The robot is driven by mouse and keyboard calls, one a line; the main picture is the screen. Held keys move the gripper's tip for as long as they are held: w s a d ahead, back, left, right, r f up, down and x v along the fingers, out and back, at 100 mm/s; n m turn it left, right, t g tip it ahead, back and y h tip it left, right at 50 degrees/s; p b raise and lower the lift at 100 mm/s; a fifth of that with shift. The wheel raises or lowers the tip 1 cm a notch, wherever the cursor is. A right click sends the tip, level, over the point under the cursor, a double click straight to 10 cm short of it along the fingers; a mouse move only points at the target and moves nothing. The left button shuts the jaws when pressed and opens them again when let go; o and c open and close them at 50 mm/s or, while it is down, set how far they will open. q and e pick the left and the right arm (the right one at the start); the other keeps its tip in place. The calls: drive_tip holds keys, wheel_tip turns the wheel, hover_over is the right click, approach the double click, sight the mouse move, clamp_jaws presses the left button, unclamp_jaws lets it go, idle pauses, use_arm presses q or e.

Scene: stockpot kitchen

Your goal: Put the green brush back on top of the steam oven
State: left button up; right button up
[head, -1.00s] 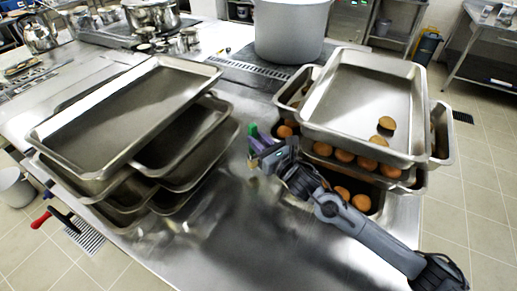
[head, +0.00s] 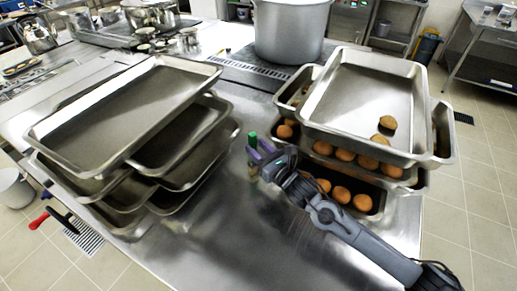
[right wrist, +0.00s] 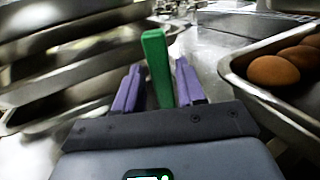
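The green brush (head: 252,138) is upright above the steel worktop between the two tray stacks. Its green handle (right wrist: 158,68) stands between the purple fingers in the right wrist view. My right gripper (head: 262,157) is around the brush and appears shut on it; the exact finger contact is hard to see. A pale lower part of the brush shows below the fingers in the head view. My left gripper is not in view. I cannot make out the steam oven for certain.
Stacked steel trays (head: 120,120) stand on the left. On the right, more stacked trays (head: 352,90) hold several brown round items (head: 342,194). A large pot (head: 290,30) stands at the back. Bare worktop (head: 225,225) lies between and in front of the stacks.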

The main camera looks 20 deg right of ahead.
drive_tip(key=shift+o, duration=0.7)
drive_tip(key=shift+r, duration=0.1)
drive_tip(key=shift+r, duration=0.15)
drive_tip(key=shift+o, duration=0.3)
drive_tip(key=p+v, duration=0.1)
drive_tip(key=v, duration=1)
drive_tip(key=shift+o, duration=0.2)
drive_tip(key=shift+s+d, duration=0.25)
drive_tip(key=shift+s, duration=0.2)
